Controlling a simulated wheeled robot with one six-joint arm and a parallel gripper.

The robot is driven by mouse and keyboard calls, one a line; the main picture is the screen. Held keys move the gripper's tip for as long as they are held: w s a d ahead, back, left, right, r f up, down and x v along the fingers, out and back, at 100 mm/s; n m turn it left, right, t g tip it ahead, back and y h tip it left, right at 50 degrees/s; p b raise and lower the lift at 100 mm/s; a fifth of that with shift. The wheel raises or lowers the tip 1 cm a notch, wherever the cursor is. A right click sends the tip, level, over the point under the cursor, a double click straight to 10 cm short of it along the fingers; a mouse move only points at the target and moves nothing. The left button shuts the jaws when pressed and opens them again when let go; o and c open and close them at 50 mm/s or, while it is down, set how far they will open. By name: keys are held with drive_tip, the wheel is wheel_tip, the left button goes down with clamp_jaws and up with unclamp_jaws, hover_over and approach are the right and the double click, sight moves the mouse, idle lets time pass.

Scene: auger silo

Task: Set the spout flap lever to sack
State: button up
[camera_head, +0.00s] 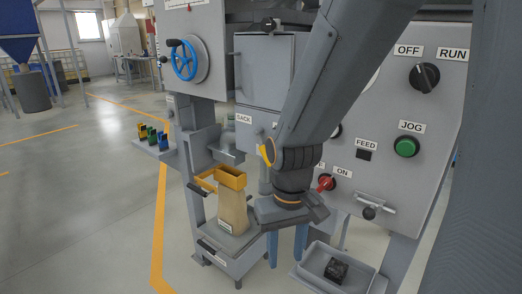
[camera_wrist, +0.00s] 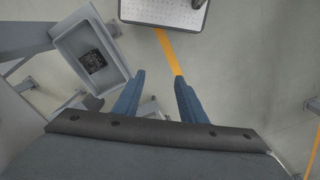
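The SACK label (camera_head: 243,118) shows on the grey panel in the head view, just left of my arm. A second label beside it is mostly covered by my arm. I cannot make out the spout flap lever; my arm covers the panel right of the SACK label. The grey spout (camera_head: 222,150) sits left of my arm, above a tan sack (camera_head: 233,210) in a yellow holder (camera_head: 230,178). My gripper (camera_head: 287,258) points down in front of the machine, right of the sack. Its blue fingers also show in the wrist view (camera_wrist: 160,80), apart with nothing between them.
A grey tray (camera_head: 313,262) with a dark lump (camera_head: 337,270) is low at right. A red switch (camera_head: 326,183), green JOG button (camera_head: 405,147), OFF/RUN knob (camera_head: 425,77) and small handle (camera_head: 372,208) are on the panel. A blue handwheel (camera_head: 184,60) is upper left.

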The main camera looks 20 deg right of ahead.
drive_tip(key=shift+w+r, duration=0.1)
drive_tip(key=c, duration=0.4)
drive_tip(key=w+r+m+t+p, duration=0.1)
drive_tip(key=w+r+p, duration=0.1)
drive_tip(key=w+r, duration=0.2)
drive_tip(key=w+d+r+m+p, duration=0.1)
drive_tip(key=w+r+m+p, duration=0.1)
drive_tip(key=w+r, duration=0.2)
drive_tip(key=w+d+r+m+t+p, duration=0.1)
drive_tip(key=w+r+m, duration=0.1)
drive_tip(key=w+r, duration=0.2)
drive_tip(key=shift+d+r+t+p, duration=0.15)
drive_tip(key=shift+r+p, duration=0.05)
drive_tip(key=shift+r, duration=0.2)
drive_tip(key=shift+d+r+t+p, duration=0.1)
drive_tip(key=shift+r+t+p, duration=0.1)
drive_tip(key=shift+r, duration=0.2)
clamp_jaws()
drive_tip(key=w+d+r+m+t+p, duration=0.1)
drive_tip(key=w+r+m+p, duration=0.1)
drive_tip(key=w+r, duration=0.3)
drive_tip(key=w+d+r+m+t+h+p, duration=0.1)
drive_tip(key=w+d+r+m+p, duration=0.1)
drive_tip(key=r, duration=0.8)
drive_tip(key=w+m, duration=0.1)
drive_tip(key=w, duration=0.1)
drive_tip(key=shift+w+d+m+t, duration=0.2)
drive_tip(key=shift+w+m+t, duration=0.1)
drive_tip(key=shift+w+t, duration=0.1)
